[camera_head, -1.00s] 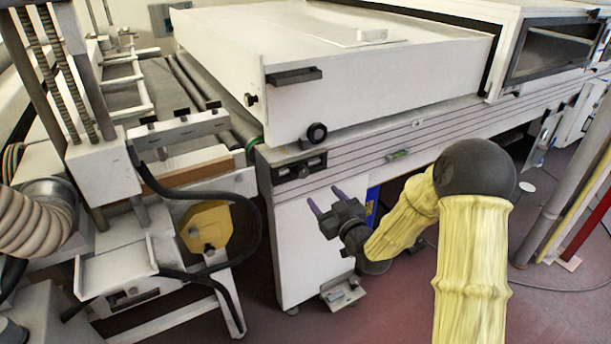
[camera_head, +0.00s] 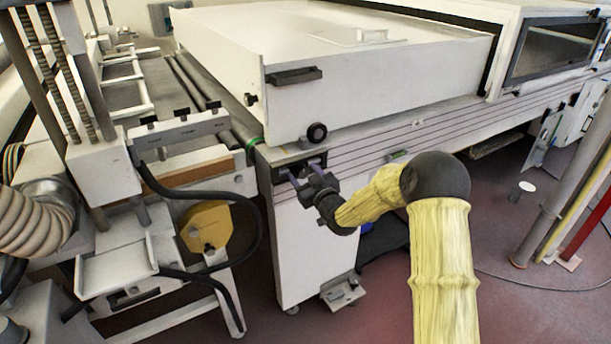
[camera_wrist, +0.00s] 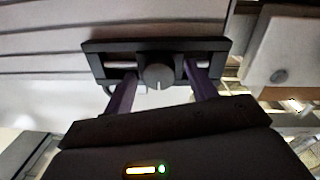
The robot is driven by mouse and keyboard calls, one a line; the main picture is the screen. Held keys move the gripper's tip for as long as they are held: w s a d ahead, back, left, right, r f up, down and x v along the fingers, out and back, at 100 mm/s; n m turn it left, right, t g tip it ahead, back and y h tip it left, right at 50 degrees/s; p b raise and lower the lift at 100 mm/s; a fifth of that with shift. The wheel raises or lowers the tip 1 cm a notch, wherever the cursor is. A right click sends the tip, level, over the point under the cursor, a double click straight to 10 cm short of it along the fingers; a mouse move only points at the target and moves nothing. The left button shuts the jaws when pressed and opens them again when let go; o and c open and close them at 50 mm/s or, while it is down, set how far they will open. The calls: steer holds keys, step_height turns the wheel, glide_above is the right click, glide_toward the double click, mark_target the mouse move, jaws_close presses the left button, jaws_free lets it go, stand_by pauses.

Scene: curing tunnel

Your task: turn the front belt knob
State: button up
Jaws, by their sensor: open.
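A black round hood knob (camera_head: 316,132) sits just above the panel, and a dark handle (camera_head: 294,76) is higher on the white hood (camera_head: 390,88). A white machine leg panel (camera_head: 308,255) stands below.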

steer(key=c, duration=1)
steer(key=shift+n+b, duration=0.3)
steer(key=shift+b, duration=0.15)
steer(key=n+b, duration=0.3)
steer(key=b, duration=0.2)
steer(key=shift+f+n, duration=0.3)
steer(key=shift+n, duration=0.1)
steer(key=n+b, duration=0.2)
steer(key=b, duration=0.1)
steer(key=shift+s+n, duration=0.1)
steer(key=shift+n, duration=0.2)
steer(key=shift+r+n+b, duration=0.15)
steer(key=shift+n+b, duration=0.3)
steer(key=shift+n, duration=0.05)
steer(key=shift+y, duration=0.3)
